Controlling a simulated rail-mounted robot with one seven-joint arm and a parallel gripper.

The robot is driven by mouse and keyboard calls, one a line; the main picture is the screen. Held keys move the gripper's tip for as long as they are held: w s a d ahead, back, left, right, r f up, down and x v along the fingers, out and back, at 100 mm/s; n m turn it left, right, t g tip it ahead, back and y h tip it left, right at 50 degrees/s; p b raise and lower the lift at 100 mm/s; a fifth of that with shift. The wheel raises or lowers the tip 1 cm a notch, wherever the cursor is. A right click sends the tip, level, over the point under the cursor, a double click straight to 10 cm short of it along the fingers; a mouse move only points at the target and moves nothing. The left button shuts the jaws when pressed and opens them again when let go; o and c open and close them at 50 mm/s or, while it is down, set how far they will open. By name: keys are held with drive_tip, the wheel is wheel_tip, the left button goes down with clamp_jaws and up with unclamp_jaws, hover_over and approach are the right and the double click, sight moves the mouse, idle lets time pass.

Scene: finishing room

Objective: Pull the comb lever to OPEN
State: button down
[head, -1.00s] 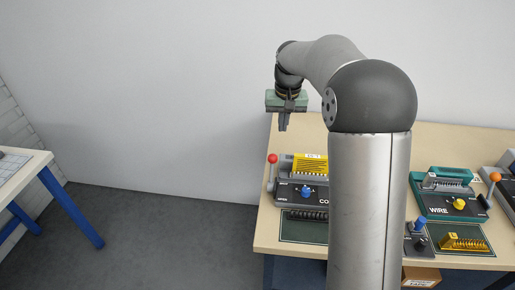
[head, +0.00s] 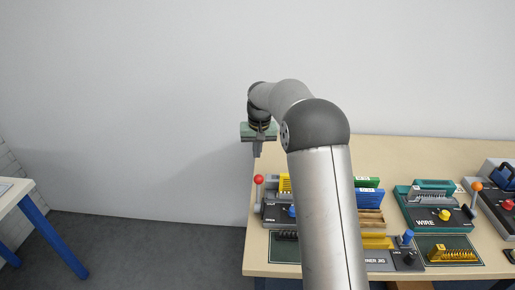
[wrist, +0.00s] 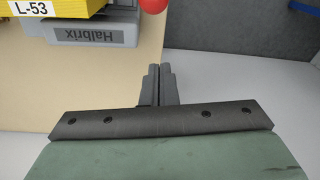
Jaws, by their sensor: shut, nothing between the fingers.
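The comb machine (head: 270,214) is a dark grey unit at the left end of the bench, partly hidden behind my arm. Its lever, with a red ball knob (head: 259,180), stands upright at the machine's left side. The knob also shows, cut off, at the top edge of the wrist view (wrist: 153,4). My gripper (head: 257,154) points down, just above the knob in the head view, and appears apart from it. Its two fingers (wrist: 160,70) are together and empty. Any OPEN marking is not readable.
A yellow block labelled L-53 (wrist: 36,8) sits on the comb machine beside the lever. A green WIRE machine (head: 432,215) with an orange-knobbed lever stands farther right. Grey floor (head: 150,255) lies left of the bench, with a blue-legged table (head: 50,233) beyond.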

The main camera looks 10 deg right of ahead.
drive_tip(key=s+f+p, duration=0.2)
drive_tip(key=s+f, duration=0.1)
drive_tip(key=f, duration=0.2)
drive_tip(key=shift+s+a+f, duration=0.15)
drive_tip(key=shift+a, duration=0.15)
drive_tip(key=shift+a, duration=0.15)
